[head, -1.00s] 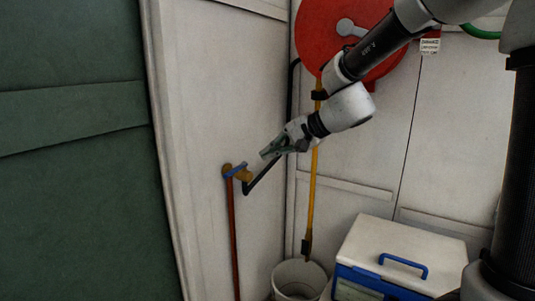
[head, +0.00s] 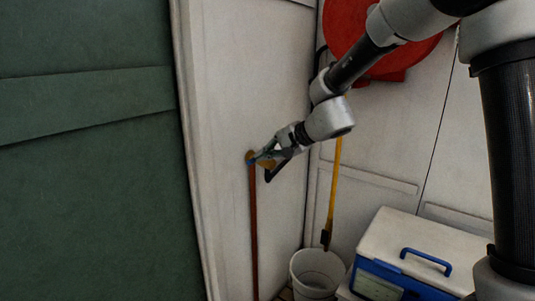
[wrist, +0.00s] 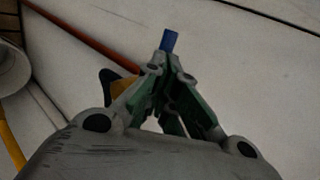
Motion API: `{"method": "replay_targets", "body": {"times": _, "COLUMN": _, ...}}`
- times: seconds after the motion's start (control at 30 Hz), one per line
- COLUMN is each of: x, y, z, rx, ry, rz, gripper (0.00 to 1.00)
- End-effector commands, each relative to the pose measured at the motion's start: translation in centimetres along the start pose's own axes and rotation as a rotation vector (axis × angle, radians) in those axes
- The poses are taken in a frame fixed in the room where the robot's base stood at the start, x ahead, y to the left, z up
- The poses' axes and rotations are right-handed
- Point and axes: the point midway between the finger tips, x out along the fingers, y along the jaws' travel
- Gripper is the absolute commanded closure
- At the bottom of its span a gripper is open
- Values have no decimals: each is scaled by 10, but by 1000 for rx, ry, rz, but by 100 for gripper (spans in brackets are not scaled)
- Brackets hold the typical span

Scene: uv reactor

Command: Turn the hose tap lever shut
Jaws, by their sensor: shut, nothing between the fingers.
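The brass hose tap (head: 251,156) is on the white wall, on top of a reddish-brown pipe (head: 254,220). My gripper (head: 256,159) is at the tap, its fingers shut and empty. In the wrist view, the closed fingertips (wrist: 167,52) meet just below the end of the blue lever (wrist: 170,40), with the lever showing beyond them. I cannot tell whether they touch it. The brass tap body (wrist: 123,85) shows to the left of the fingers. Most of the lever is hidden behind the gripper.
A dark hose (head: 279,172) hangs from the tap. A red hose reel (head: 400,50), yellow pole (head: 335,190), white bucket (head: 317,270) and white cooler box with blue handle (head: 420,235) stand to the right. A green panel (head: 80,120) fills the left.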

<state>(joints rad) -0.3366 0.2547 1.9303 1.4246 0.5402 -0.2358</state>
Motion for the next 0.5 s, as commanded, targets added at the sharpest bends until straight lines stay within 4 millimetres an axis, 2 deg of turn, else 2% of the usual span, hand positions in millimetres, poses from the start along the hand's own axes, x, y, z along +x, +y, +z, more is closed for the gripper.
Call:
{"method": "replay_targets", "body": {"times": 0.23, "x": 14, "y": -4, "z": 3, "rx": -1, "ry": -1, "rz": 0, "gripper": 100}}
{"method": "replay_targets", "body": {"times": 0.5, "x": 15, "y": -4, "z": 4, "rx": 0, "ry": -3, "rz": -1, "gripper": 100}}
